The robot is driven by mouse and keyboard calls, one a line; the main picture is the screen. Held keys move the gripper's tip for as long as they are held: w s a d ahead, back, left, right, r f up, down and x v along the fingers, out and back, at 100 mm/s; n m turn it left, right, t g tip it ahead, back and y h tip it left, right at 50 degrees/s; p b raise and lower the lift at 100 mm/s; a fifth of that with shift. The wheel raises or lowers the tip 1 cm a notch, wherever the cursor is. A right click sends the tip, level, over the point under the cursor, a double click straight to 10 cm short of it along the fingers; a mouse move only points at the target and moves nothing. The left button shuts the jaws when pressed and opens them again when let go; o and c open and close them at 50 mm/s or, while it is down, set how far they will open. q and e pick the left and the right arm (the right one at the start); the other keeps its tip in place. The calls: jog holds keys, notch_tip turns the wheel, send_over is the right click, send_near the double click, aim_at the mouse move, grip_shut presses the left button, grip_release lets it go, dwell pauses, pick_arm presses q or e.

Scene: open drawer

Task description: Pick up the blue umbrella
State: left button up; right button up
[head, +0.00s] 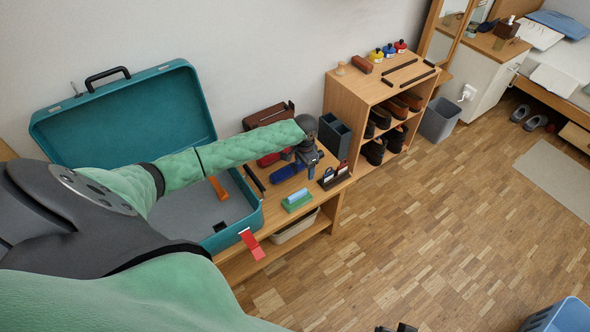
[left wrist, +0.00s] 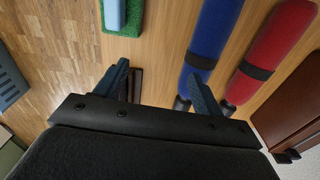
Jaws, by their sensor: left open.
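The blue umbrella (head: 286,172) lies folded on the wooden bench, beside the red umbrella (head: 268,159). In the left wrist view the blue umbrella (left wrist: 213,38) has a dark strap and a black end, and the red umbrella (left wrist: 275,45) lies to its right. My left gripper (head: 311,172) is over the bench at the right end of the blue umbrella. It is open and empty; in the left wrist view its right finger (left wrist: 158,82) overlaps the umbrella's near end. Whether they touch is unclear. Dark tips at the head view's bottom edge seem to be my right gripper (head: 397,328).
An open teal suitcase (head: 256,219) stands left of the umbrellas. A green brush with a blue block (head: 297,199), a dark card holder (head: 334,176), a dark divided box (head: 334,134) and a brown case (head: 268,116) crowd the bench.

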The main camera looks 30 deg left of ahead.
aim_at(295, 166)
pick_arm(q)
jog(key=shift+n, duration=0.3)
jog(key=w+a, duration=0.1)
jog(key=a+r, duration=0.1)
jog(key=a, duration=0.1)
jog(key=w+a, duration=0.1)
jog(key=a, duration=0.1)
jog(key=shift+w+a+r, duration=0.2)
jog(key=shift+w+r, duration=0.1)
jog(key=shift+a+f, duration=0.1)
jog(key=shift+f, duration=1.55)
notch_tip(295, 166, down, 3)
jog(key=shift+s+a+f+p, duration=0.1)
jog(key=shift+f+p, duration=0.1)
jog(key=shift+p, duration=0.25)
jog(key=shift+f, duration=0.45)
pick_arm(e)
jog(key=shift+s+d+r, duration=0.15)
jog(key=shift+d+r, duration=0.35)
jog(key=shift+d, duration=0.15)
